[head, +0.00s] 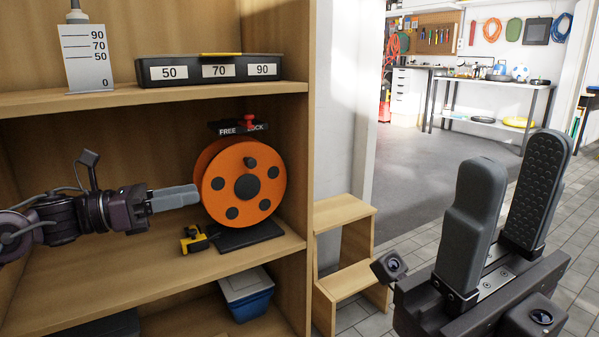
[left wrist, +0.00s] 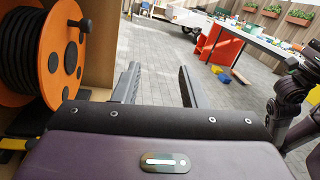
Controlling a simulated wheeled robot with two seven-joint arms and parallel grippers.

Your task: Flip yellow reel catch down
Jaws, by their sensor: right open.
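The orange reel (head: 259,165) stands upright on a dark base (head: 252,235) on the middle shelf. It also shows in the left wrist view (left wrist: 50,50), with black coils wound on it. A yellow and black piece (head: 195,241) sits low at the left of the base; I cannot tell its exact position as a catch. A red lever (head: 249,122) is above the reel on a plate (head: 236,129) marked FREE and LOCK, nearer LOCK. My left gripper (head: 190,194) is at the reel's left edge, its fingers apart and empty in the left wrist view (left wrist: 157,85). My right gripper (head: 515,165) is open and empty, right of the shelf.
A black box (head: 205,82) marked 50, 70, 90 and a marked gauge (head: 88,60) stand on the shelf above. A blue bin (head: 249,300) is below. A wooden step stool (head: 342,245) stands right of the shelf's side wall. Open floor lies beyond.

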